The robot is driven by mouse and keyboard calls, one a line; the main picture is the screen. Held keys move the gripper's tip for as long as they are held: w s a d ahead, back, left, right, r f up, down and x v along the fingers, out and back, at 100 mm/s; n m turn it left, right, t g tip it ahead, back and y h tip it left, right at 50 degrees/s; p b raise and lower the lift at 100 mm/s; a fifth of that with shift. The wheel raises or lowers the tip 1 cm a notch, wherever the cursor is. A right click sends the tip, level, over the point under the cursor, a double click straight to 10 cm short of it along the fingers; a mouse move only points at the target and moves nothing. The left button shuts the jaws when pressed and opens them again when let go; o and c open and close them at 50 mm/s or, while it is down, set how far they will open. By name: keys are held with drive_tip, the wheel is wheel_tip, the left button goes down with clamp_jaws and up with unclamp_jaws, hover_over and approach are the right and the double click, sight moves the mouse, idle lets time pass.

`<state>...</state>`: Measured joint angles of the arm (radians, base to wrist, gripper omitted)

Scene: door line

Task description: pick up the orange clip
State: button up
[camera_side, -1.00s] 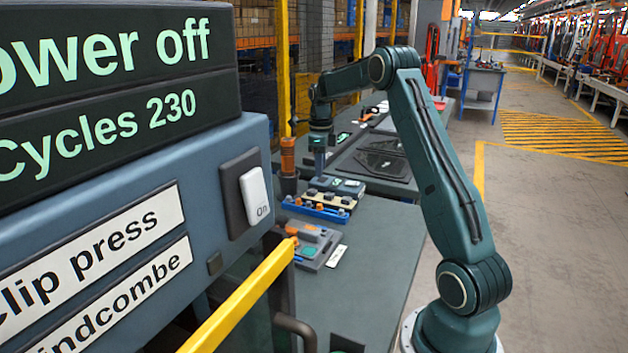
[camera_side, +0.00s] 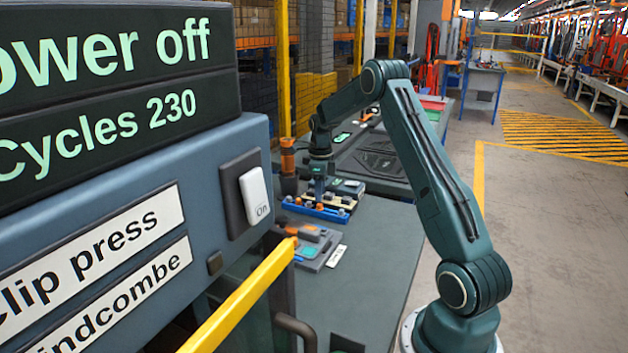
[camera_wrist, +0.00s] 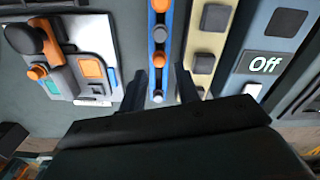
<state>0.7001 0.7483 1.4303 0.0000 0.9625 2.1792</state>
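Small orange clips sit on a narrow blue rail (camera_wrist: 161,18) in the wrist view, mixed with grey ones.
A tan rail with dark blocks (camera_wrist: 208,40) lies right of the blue rail, then a panel reading "Off" (camera_wrist: 265,63). A grey fixture with orange and teal parts (camera_side: 312,245) stands nearer the side camera. The green-grey bench (camera_side: 375,270) is clear to the right.

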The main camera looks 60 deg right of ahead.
sight(320, 204)
drive_tip(key=shift+f, duration=1.9)
clamp_jaws()
